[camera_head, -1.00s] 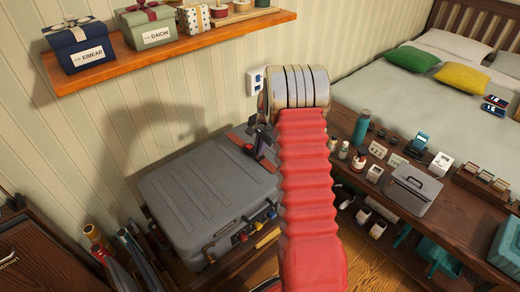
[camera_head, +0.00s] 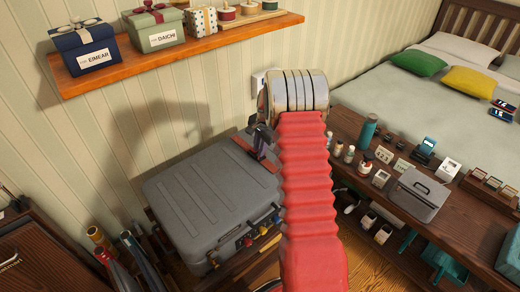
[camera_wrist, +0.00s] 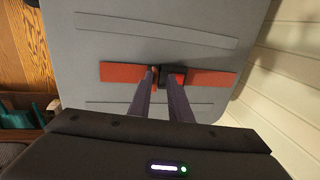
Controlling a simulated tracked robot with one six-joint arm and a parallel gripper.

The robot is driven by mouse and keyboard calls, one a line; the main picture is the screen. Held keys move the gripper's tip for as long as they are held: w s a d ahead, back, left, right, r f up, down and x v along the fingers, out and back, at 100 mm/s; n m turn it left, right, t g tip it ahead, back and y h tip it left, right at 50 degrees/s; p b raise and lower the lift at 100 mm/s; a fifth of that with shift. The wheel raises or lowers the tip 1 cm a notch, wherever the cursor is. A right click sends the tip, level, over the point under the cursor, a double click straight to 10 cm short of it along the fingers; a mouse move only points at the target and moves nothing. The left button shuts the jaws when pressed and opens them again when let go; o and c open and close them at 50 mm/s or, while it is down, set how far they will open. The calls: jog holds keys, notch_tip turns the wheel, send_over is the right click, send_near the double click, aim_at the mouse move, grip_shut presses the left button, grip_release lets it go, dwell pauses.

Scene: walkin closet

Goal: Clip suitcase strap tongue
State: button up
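A grey suitcase (camera_head: 205,200) lies flat, lid up, below the wall shelf. A red strap crosses its lid, with a left piece (camera_wrist: 125,72) and a right piece (camera_wrist: 211,78) in the wrist view. A dark buckle (camera_wrist: 174,70) sits between these pieces. My gripper (camera_wrist: 164,73) has its two dark fingertips at this junction, with a narrow gap between them. Whether the fingers touch or pinch the tongue is unclear. In the head view, my gripper (camera_head: 261,143) is beside the red strap (camera_head: 243,144), and my red arm hides the suitcase's right edge.
A shelf (camera_head: 180,50) with gift boxes hangs above the suitcase. A dark bench (camera_head: 455,230) with bottles and a grey box (camera_head: 418,195) stands at right, before the bed (camera_head: 420,95). Rolled items (camera_head: 130,250) stand at lower left.

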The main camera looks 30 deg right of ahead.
jog(key=shift+o, duration=0.8)
jog(key=shift+s+r, duration=0.1)
notch_tip(320, 180, up, 13)
jog(key=s, duration=0.2)
jog(key=shift+s+d, duration=0.15)
jog(key=shift+s, duration=0.15)
jog(key=shift+r, duration=0.1)
jog(key=shift+c, duration=0.4)
